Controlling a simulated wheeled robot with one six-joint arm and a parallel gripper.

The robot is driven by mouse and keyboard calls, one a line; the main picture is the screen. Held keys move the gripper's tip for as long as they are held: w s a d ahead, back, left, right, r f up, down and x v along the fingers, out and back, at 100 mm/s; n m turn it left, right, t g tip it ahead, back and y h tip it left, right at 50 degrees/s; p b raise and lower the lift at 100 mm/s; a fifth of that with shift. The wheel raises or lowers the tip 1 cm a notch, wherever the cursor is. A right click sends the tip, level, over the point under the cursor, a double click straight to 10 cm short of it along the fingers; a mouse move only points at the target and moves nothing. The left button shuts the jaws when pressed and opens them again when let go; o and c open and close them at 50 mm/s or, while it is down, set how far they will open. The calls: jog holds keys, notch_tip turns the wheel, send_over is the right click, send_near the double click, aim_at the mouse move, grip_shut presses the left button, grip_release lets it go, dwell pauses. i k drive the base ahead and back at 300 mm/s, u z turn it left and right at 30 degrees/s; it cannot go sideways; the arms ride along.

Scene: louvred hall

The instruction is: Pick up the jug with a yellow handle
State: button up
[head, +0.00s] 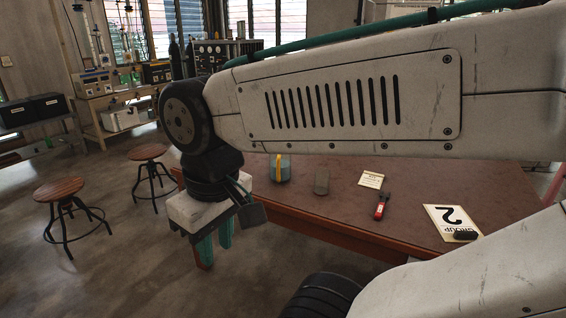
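The jug (285,171) stands on the red-brown table near its far left part, in the head view. It has a grey-green body, and a yellow handle strip shows on its near left side. Its top is partly hidden by my arm. My gripper (215,245) hangs pointing down off the table's left end, to the left of the jug and apart from it. Its two teal fingers show a gap between them, with nothing seen in it.
Two stools (60,190) (147,152) stand left. Floor between is clear.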

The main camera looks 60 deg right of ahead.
aim_at(279, 165)
jog(key=z, duration=0.75)
jog(key=i, duration=0.95)
jog(key=z, duration=0.9)
